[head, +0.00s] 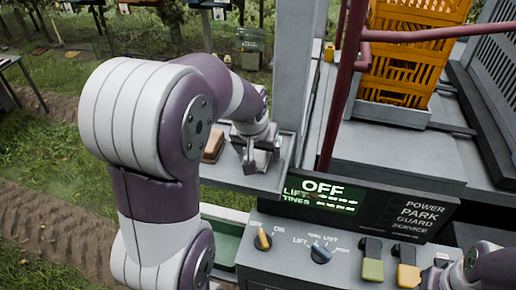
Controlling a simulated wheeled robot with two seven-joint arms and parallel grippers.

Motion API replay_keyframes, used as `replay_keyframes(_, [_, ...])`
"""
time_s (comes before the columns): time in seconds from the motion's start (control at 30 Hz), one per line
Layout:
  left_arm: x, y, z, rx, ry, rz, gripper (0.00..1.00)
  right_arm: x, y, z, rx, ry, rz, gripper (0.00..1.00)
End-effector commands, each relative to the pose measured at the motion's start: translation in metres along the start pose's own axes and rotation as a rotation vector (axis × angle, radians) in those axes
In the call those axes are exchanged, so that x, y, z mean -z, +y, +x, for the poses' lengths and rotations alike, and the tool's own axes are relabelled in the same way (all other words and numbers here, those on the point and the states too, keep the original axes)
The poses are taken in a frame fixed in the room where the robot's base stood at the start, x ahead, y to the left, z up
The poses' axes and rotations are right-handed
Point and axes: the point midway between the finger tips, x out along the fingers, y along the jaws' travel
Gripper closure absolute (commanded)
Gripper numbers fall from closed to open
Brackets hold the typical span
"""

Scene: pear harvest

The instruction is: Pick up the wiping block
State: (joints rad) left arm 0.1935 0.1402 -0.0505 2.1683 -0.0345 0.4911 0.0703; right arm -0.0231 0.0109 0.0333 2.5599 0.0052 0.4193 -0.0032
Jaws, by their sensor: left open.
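The wiping block (212,148), a small tan and brown block, appears to be the piece lying on the grey ledge (228,178) of the machine, partly hidden behind my left arm. My left gripper (258,160) is over the same ledge, just right of the block, pointing down with its jaws open and nothing visible between them. Whether its fingertips touch the ledge I cannot tell. Part of my right arm shows at the bottom right corner, by the control panel; its gripper (436,277) is cut off and its jaws cannot be made out.
A control panel (300,262) with knobs and yellow and green levers stands in front, below a display reading OFF (322,188). A dark red post (345,90) rises right of my left gripper. Orange crates (415,50) stand behind it. A green tray (225,245) sits below the ledge.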

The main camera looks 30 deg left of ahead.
Motion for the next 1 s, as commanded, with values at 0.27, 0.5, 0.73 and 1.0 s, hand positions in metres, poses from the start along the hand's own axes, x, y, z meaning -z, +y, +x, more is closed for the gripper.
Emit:
replay_keyframes(0.27, [0.0, 0.0, 0.0, 0.0, 0.0, 0.001, 0.7, 0.0, 0.0, 0.001, 0.0, 0.0, 0.0, 0.57])
replay_keyframes(0.5, [-0.001, 0.0, 0.001, 0.0, -0.002, 0.001, 0.72, 0.0, 0.0, 0.001, 0.0, 0.0, 0.0, 0.57])
replay_keyframes(0.73, [0.005, 0.0, -0.01, 0.0, 0.003, 0.001, 0.72, -0.002, 0.0, 0.012, 0.0, 0.0, 0.0, 0.57])
replay_keyframes(1.0, [0.019, 0.028, -0.047, -0.003, 0.005, 0.008, 0.72, -0.005, 0.0, 0.039, 0.0, 0.0, 0.0, 0.57])
